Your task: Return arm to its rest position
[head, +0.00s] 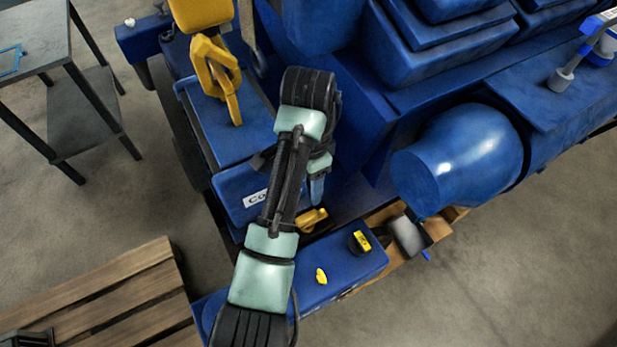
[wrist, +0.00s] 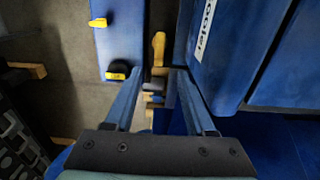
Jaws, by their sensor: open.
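My arm rises from the bottom of the head view, bends at the top and folds back down. My gripper (head: 317,190) hangs beside the blue box labelled like "cooler" (head: 232,190). In the wrist view my gripper (wrist: 160,76) shows two blue fingers spread apart, with nothing held between them. Beyond the fingertips is a yellow handle (wrist: 158,48), which also shows in the head view (head: 311,220) just below the gripper. The fingers appear apart from it, though the exact gap is hard to tell.
A blue ledge (head: 300,297) carries a small yellow piece (head: 321,276) and a black-and-yellow part (head: 359,242). A large blue engine with a rounded housing (head: 465,155) stands right. A wooden pallet (head: 110,300) and a grey shelf table (head: 85,110) are left. Floor is open lower right.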

